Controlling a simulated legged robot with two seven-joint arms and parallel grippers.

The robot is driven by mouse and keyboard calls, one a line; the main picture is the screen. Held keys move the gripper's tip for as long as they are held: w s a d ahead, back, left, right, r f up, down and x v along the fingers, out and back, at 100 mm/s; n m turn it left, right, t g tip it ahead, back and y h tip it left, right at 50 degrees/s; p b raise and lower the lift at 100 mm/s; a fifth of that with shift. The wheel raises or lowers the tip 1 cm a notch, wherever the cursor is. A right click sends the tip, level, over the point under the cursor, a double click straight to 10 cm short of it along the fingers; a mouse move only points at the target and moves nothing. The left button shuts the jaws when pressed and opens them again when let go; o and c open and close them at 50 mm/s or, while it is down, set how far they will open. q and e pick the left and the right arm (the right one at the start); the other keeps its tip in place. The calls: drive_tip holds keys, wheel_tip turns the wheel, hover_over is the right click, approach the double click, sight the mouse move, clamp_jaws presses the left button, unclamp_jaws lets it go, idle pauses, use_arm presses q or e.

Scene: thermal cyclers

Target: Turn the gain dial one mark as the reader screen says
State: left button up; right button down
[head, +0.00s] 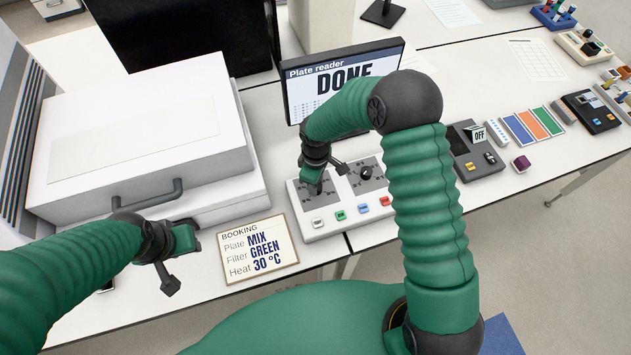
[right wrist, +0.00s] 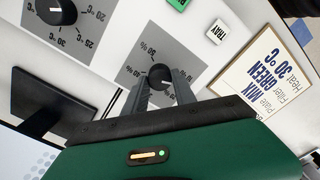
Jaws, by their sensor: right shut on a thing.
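The control box (head: 340,226) carries two black dials on grey scales. The left dial (right wrist: 160,76), with a percent scale, sits between the fingers of my right gripper (right wrist: 162,88), which is shut on it. In the head view my right gripper (head: 318,180) mostly hides that dial. The dial's white mark shows, but I cannot tell which number it points at. The reader screen (head: 345,82) reads "Plate reader" and "DONE"; my right arm covers its lower right part. My left gripper (head: 178,262) is open and empty in front of the white lidded machine.
The other dial (head: 366,173) has a °C scale. White, green, blue and red buttons line the box's front. A booking card (head: 257,250) reads MIX, GREEN, 30 °C. The white machine (head: 140,140) stands left. Another device (head: 475,150) showing "OFF" stands right.

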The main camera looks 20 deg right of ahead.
drive_tip(key=shift+w+r+n, duration=0.1)
drive_tip(key=shift+n, duration=0.6)
drive_tip(key=c, duration=1)
unclamp_jaws()
wheel_tip(320, 180, up, 17)
drive_tip(key=b, duration=0.3)
drive_tip(key=shift+f, duration=0.2)
